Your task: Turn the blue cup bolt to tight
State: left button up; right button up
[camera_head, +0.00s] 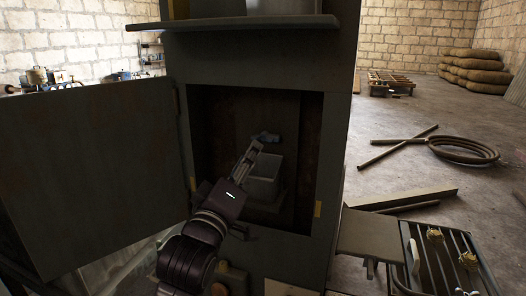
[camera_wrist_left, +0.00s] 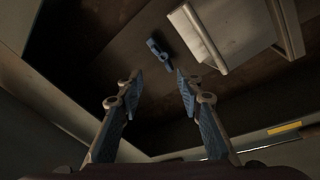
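The blue cup bolt (camera_wrist_left: 158,54) is a small blue handle-like piece on the dark back wall inside the cabinet. In the head view what looks like the same blue piece (camera_head: 267,136) shows small and dark just beyond my left gripper (camera_head: 256,151). In the left wrist view my left gripper (camera_wrist_left: 160,82) is open, its two fingers apart with nothing between them. The bolt lies just ahead of the fingertips, roughly centred between them, and appears apart from them. My right gripper is in neither view.
A pale grey box-like cup (camera_head: 265,180) sits inside the cabinet, close right of the gripper; it also shows in the left wrist view (camera_wrist_left: 222,35). The cabinet door (camera_head: 90,170) stands open at left. The opening's side walls are close around my arm.

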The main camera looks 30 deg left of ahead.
aim_at(262, 137)
pick_arm(q)
jog(key=x, duration=0.2)
jog(key=p+x, duration=0.1)
jog(key=x, duration=0.2)
jog(key=p+x, duration=0.1)
jog(key=x, duration=0.1)
jog(key=shift+w+f, duration=0.35)
jog(key=shift+w+a, duration=0.15)
jog(key=shift+w, duration=0.2)
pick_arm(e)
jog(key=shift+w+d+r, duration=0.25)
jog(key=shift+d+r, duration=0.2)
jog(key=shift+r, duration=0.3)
